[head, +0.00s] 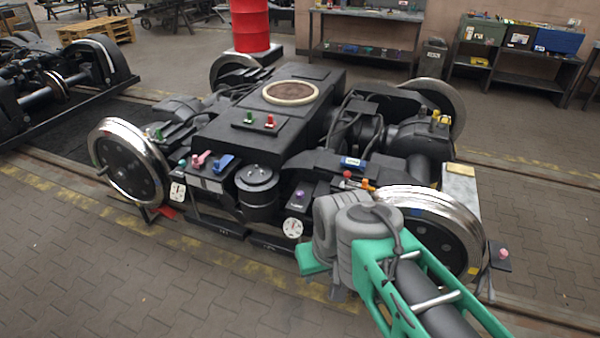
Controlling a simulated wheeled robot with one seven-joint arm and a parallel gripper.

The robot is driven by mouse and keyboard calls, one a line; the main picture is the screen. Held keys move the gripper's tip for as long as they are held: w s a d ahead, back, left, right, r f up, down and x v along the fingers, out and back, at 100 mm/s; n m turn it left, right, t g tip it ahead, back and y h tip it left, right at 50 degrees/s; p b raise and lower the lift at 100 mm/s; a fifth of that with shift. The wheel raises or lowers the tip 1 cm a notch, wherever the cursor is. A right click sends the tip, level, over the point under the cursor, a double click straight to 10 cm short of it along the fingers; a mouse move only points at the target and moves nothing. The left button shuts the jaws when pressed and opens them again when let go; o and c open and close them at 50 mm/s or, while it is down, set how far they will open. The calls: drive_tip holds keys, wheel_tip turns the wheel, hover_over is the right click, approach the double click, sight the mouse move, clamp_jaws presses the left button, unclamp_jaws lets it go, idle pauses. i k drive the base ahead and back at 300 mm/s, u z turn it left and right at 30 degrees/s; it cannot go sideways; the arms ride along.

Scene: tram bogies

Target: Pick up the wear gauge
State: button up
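I cannot say for sure which item is the wear gauge. A blue, bracket-like piece (222,163) lies on the near left ledge of the bogie (268,121), right of a pink piece (200,159). Two round white dials are on the near side, one at the left (177,191) and one near the middle (292,228). A small blue and white block (352,162) lies on the right frame. My green and grey arm reaches in from the lower right, in front of the right near wheel. My gripper's fingers do not show.
Small green, red, purple and orange pieces stand on the bogie. Shiny wheels (130,160) stand at its corners. A red drum (250,25) and a workbench (366,16) are behind. Another bogie (60,75) is at the left. The near left paved floor is clear.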

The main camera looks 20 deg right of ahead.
sight(354, 161)
drive_tip(key=u, duration=0.7)
drive_tip(key=i, duration=1.75)
drive_tip(key=z, duration=0.85)
drive_tip(key=i, duration=0.7)
drive_tip(key=z, duration=1.2)
drive_tip(key=i, duration=0.3)
drive_tip(key=z, duration=0.2)
